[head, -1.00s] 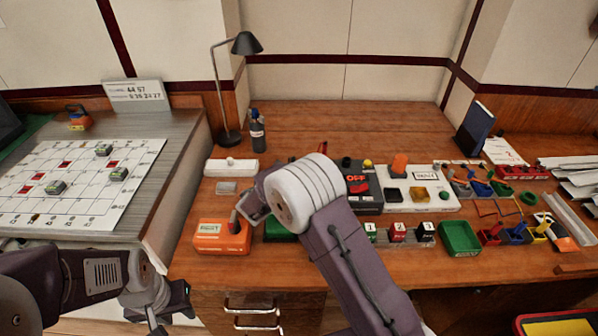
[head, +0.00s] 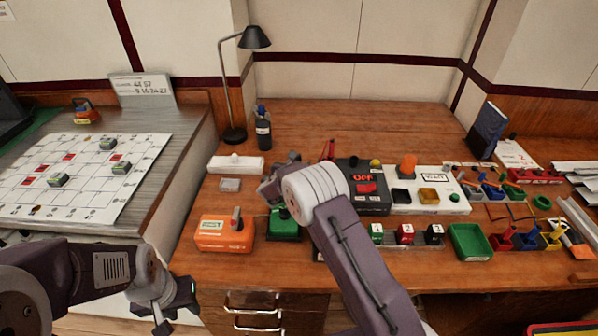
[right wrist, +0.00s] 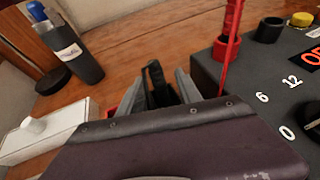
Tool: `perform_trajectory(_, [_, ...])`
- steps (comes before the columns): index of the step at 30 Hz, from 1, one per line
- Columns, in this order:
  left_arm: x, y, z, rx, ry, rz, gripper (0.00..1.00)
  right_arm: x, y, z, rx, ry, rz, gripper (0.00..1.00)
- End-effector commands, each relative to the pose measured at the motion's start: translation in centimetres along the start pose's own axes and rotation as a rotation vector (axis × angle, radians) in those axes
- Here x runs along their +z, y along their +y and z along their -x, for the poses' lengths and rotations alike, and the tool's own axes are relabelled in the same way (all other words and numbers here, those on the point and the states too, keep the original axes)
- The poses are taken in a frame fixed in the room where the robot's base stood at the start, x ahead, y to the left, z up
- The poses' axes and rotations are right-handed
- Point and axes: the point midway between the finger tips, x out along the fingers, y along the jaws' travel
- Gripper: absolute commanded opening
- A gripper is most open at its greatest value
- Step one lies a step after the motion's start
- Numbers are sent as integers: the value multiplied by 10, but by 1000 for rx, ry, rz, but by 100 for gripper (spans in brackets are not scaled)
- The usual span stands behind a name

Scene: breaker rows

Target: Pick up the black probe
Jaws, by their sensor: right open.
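The black probe (right wrist: 155,80) shows in the right wrist view as a dark upright piece with a looped top. It stands between the two grey fingers of my right gripper (right wrist: 172,88), which is open around it. I cannot tell whether the fingers touch it, and its lower part is hidden by the gripper body. In the head view my right gripper (head: 272,182) is over the desk, left of the dark meter, and my arm hides most of that spot. My left gripper (head: 175,305) hangs low at the left, away from the desk objects; its jaws are unclear.
A white box (right wrist: 45,128) and a dark bottle (right wrist: 75,52) are to the left. Orange (head: 222,236) and green (head: 284,228) boxes sit nearer the front.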

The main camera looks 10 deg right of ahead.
Motion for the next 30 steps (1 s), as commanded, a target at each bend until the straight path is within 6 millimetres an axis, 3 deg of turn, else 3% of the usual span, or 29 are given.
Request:
perform_trajectory(7, [0,0,0,0,0,0,36,0,0,-4,1,1,1,41])
perform_trajectory(12, [0,0,0,0,0,0,36,0,0,-4,1,0,0,0])
perform_trajectory(23, [0,0,1,0,0,0,36,3,0,-3,1,0,0,0])
perform_trajectory(30, [-1,0,9,0,0,0,36,39,0,11,2,-3,-4,0])
